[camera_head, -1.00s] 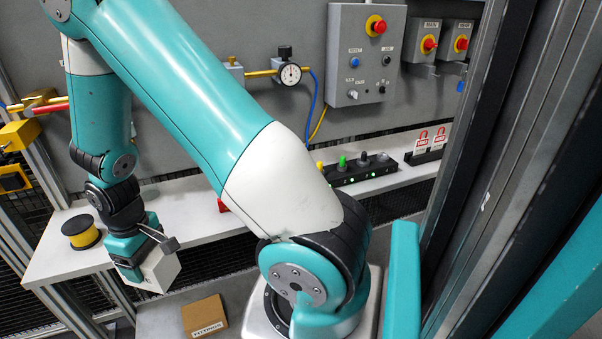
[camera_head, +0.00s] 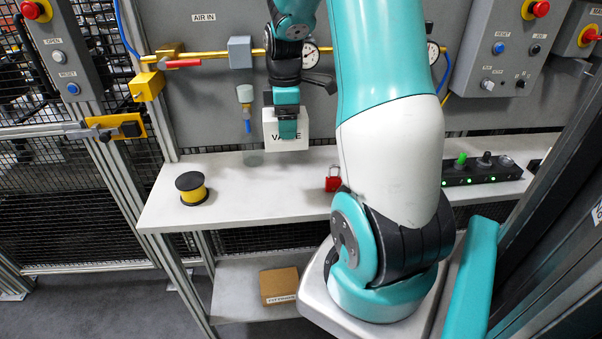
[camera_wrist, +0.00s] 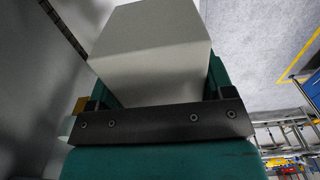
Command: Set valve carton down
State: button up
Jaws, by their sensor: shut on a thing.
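The valve carton (camera_head: 300,144) is a white box with dark lettering, part of which reads "VA". My gripper (camera_head: 288,122) is shut on it, and one teal finger covers the middle of its front face. The carton is upright, in front of the grey back panel and over the rear of the white shelf (camera_head: 250,212). I cannot tell whether its bottom touches the shelf. In the wrist view the carton (camera_wrist: 155,50) fills the space between the fingers of my gripper (camera_wrist: 155,85).
A black and yellow spool (camera_head: 191,188) stands on the shelf's left part, and a red padlock (camera_head: 333,180) lies right of the carton. A black strip with knobs (camera_head: 480,170) is further right. A brown box (camera_head: 279,285) sits on the lower shelf. The shelf's middle front is clear.

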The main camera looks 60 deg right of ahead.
notch_tip(320, 180, down, 17)
jog(key=shift+r+p, duration=0.2)
jog(key=shift+p, duration=0.95)
